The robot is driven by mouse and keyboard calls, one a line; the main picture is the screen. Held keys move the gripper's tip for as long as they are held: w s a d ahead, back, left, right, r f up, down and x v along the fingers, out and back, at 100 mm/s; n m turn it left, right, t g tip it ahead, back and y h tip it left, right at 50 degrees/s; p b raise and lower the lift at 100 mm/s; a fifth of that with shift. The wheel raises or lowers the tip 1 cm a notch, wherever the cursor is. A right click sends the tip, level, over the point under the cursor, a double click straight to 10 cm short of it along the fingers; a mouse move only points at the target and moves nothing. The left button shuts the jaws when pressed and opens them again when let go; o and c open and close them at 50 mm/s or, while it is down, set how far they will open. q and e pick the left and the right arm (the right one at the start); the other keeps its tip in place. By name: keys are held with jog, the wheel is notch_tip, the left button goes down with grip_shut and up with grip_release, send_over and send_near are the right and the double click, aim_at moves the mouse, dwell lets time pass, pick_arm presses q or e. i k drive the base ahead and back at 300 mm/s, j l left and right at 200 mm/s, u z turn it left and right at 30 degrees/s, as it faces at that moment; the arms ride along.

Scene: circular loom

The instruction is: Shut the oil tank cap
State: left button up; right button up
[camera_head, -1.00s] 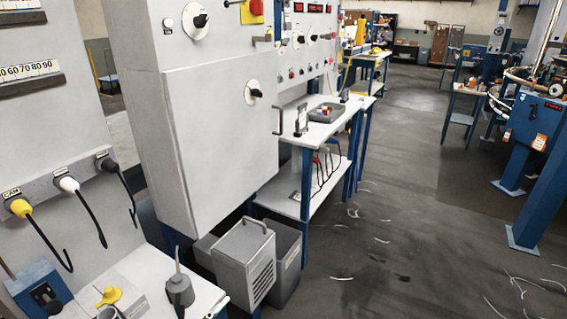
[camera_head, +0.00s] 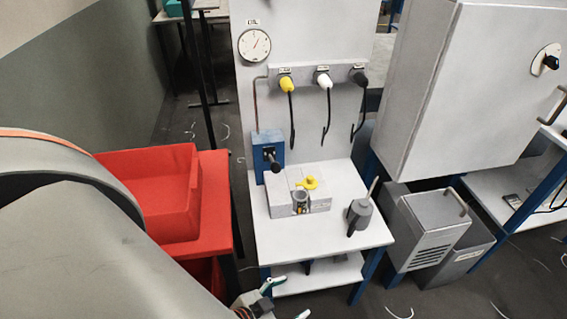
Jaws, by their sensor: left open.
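The oil tank (camera_head: 318,205) is a light grey block on a small white table below the gauge panel. A yellow cap (camera_head: 309,183) is on its top. A short round grey filler neck (camera_head: 300,201) stands at the tank's front, apart from the cap, and looks uncovered. Whether the cap is hinged is too small to tell. My left gripper (camera_head: 286,300) shows at the bottom edge, partly cut off by the frame. It is open and empty, below and in front of the table. My right gripper is not in view.
A grey oil can (camera_head: 360,214) stands right of the tank. A blue box with a dark handle (camera_head: 268,155) is behind left. Hoses (camera_head: 326,108) hang above. A red bin (camera_head: 150,190) stands left, grey bins (camera_head: 430,235) right. The table's front (camera_head: 310,240) is clear.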

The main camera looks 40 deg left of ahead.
aim_at(309, 183)
jog(key=u, duration=0.95)
